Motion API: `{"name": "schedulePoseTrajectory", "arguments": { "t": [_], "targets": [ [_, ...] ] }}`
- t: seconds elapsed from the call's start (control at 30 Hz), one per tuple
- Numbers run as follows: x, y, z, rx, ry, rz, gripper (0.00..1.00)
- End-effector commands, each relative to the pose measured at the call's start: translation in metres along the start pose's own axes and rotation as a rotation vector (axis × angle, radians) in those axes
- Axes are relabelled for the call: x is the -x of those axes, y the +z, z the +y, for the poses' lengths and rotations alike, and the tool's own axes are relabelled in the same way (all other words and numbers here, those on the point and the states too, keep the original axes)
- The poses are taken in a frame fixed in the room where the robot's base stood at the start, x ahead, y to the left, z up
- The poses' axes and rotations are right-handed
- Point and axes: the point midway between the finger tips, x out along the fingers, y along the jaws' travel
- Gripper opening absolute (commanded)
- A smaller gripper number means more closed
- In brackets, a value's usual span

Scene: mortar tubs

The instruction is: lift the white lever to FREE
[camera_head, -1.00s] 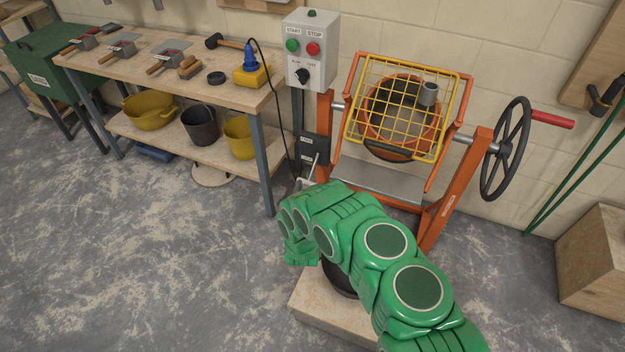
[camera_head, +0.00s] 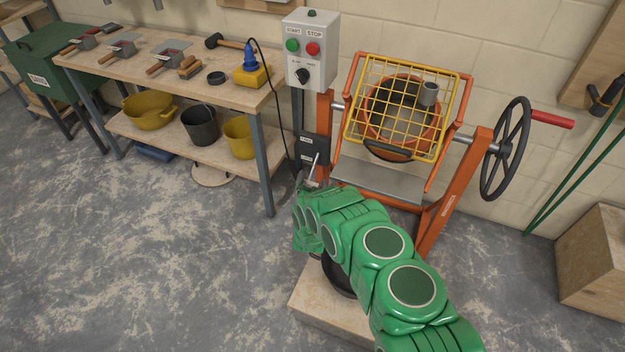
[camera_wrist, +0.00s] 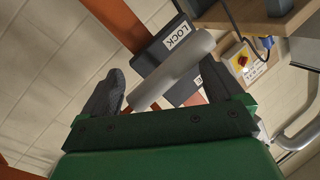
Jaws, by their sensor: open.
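The white lever (camera_head: 314,165) sticks out from a dark plate (camera_head: 312,147) on the mixer's orange left post. In the wrist view the lever (camera_wrist: 172,71) is a pale, thick rod slanting between my two fingers, with a finger apart on each side. My gripper (camera_wrist: 163,72) is open around it, with no clear contact. In the head view my gripper (camera_head: 313,186) is just below the lever, partly hidden by my wrist. A LOCK label (camera_wrist: 177,37) shows on the plate; a second label is mostly hidden behind the lever.
The drum (camera_head: 402,112) with its yellow grid guard (camera_head: 408,105) is right of the lever. A grey control box (camera_head: 311,50) is above. A workbench (camera_head: 170,70) stands left, with a hanging black cable (camera_head: 281,110) near the post.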

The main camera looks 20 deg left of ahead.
Motion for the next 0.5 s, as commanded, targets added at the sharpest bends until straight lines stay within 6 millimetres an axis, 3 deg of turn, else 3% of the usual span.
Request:
{"name": "schedulePoseTrajectory", "arguments": {
  "t": [0.5],
  "targets": [
    [-0.014, 0.000, 0.001, 0.002, 0.001, -0.001, 0.94]
  ]
}}
